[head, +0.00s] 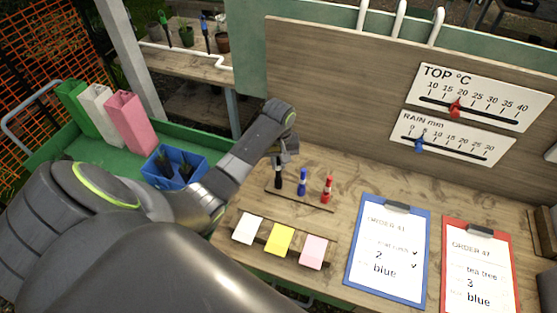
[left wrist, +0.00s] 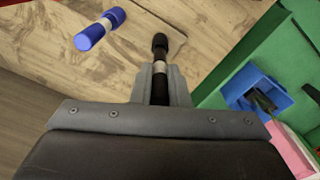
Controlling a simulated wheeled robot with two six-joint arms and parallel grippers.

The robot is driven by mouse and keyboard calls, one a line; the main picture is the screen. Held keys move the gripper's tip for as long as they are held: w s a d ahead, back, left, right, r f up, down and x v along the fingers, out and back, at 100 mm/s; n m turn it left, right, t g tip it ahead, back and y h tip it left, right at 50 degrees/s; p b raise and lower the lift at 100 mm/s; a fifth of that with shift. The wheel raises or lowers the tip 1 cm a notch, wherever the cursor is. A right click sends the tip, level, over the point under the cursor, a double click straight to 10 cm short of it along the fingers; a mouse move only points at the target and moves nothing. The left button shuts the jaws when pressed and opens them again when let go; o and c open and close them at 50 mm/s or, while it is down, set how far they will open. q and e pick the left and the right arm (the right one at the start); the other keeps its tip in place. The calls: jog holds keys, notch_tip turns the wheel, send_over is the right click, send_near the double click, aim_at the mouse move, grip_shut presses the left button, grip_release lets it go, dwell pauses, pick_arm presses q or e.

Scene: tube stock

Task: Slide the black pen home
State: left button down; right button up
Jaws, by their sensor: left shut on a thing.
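The black pen (head: 278,182) is upright at the left end of a low wooden pen rack (head: 306,204) on the bench. My left gripper (head: 278,160) is above the rack and shut on the upper part of this pen. In the left wrist view the black pen (left wrist: 160,62), with a pale band, sticks out between the fingers (left wrist: 157,85). Its lower end is at or just over the rack; I cannot tell how deep it sits. A blue pen (head: 302,182) and a red pen (head: 327,188) stand to its right. My right gripper is not in view.
White, yellow and pink pads (head: 281,240) lie in front of the rack. A blue clipboard (head: 351,270) and a red clipboard (head: 448,270) lie to the right. A wooden board (head: 330,90) with two scales rises behind. A blue crate (head: 153,180) stands on the left.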

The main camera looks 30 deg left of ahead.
aim_at(279, 168)
pick_arm(q)
jog(key=shift+f, duration=0.2)
jog(key=shift+f, duration=1.4)
jog(key=c, duration=1.3)
grip_release()
